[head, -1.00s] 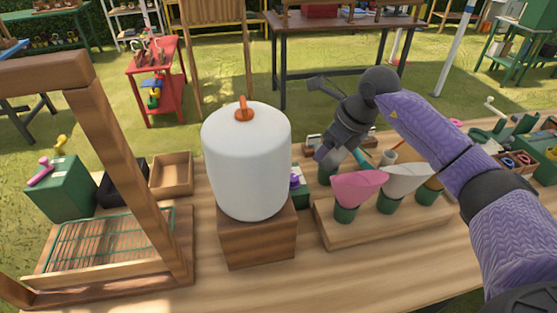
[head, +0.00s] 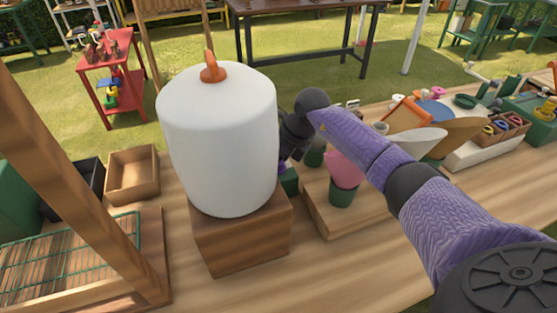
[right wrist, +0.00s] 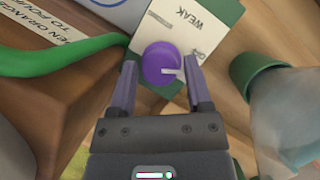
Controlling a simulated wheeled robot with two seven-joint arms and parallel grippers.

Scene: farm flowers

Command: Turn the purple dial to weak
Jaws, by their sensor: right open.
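The purple dial (right wrist: 158,62) sits on a cream label plate (right wrist: 188,30) on a green box. A short white pointer on the dial points to the right in the right wrist view. The word WEAK is printed upside down on the plate; another label is partly covered by the finger. My right gripper (right wrist: 161,72) is open, its two purple fingers on either side of the dial; whether they touch it I cannot tell. In the head view the green box (head: 290,182) is mostly hidden behind the white tank (head: 222,140). My left gripper is out of view.
The tank, with an orange cap (head: 211,70), stands on a wooden block (head: 240,235) close to my right gripper. A green hose (right wrist: 60,57) runs beside the dial. A wooden stand (head: 330,220) with flower cones is to the right, a wooden frame at left.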

